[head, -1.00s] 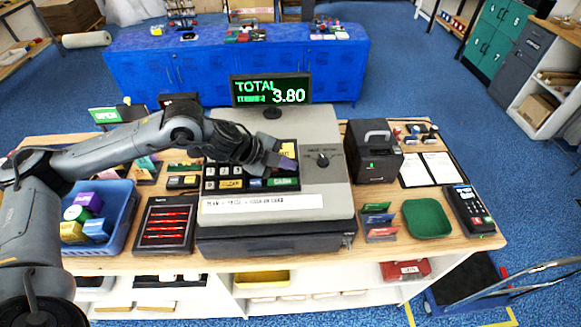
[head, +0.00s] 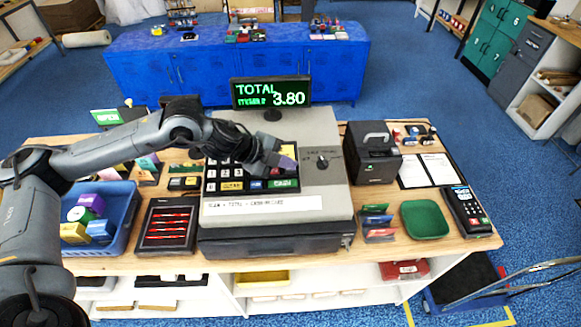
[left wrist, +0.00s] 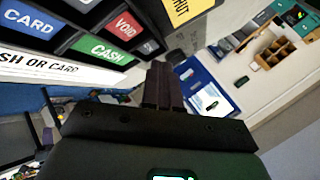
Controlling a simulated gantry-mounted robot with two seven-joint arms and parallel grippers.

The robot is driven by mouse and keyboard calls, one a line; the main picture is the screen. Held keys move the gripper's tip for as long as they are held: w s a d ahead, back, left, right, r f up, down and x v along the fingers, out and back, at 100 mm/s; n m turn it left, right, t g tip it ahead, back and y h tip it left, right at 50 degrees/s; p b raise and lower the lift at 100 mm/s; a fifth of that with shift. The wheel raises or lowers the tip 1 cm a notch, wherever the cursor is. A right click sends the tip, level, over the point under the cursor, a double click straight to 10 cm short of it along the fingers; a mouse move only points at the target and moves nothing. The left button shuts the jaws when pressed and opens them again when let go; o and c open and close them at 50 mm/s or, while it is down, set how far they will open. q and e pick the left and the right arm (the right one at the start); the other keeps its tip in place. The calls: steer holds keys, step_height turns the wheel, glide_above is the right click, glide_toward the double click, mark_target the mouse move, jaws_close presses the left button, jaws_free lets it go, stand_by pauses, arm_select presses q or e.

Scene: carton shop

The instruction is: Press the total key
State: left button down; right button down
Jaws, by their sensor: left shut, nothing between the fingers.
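The cash register (head: 325,200) stands mid-counter, its keypad (head: 230,172) partly covered by my left arm. The display (head: 271,92) reads TOTAL 3.80 in green. My left gripper (head: 284,163) is shut and empty over the keypad's right end. In the left wrist view its fingers (left wrist: 161,86) are together beside a yellow key (left wrist: 186,9) with only partly readable letters; I cannot tell whether they touch it. A blue CARD key (left wrist: 31,18), a green CASH key (left wrist: 105,50) and a red VOID key (left wrist: 124,25) also show there. My right gripper is out of view.
A blue bin (head: 123,222) and a tray of red pens (head: 167,226) lie left of the register.

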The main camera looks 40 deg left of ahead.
arm_select(q)
steer(key=r+p, duration=0.4)
steer(key=r, duration=0.1)
steer(key=shift+s+d, duration=0.4)
stand_by(0.6)
steer(key=shift+f, duration=0.1)
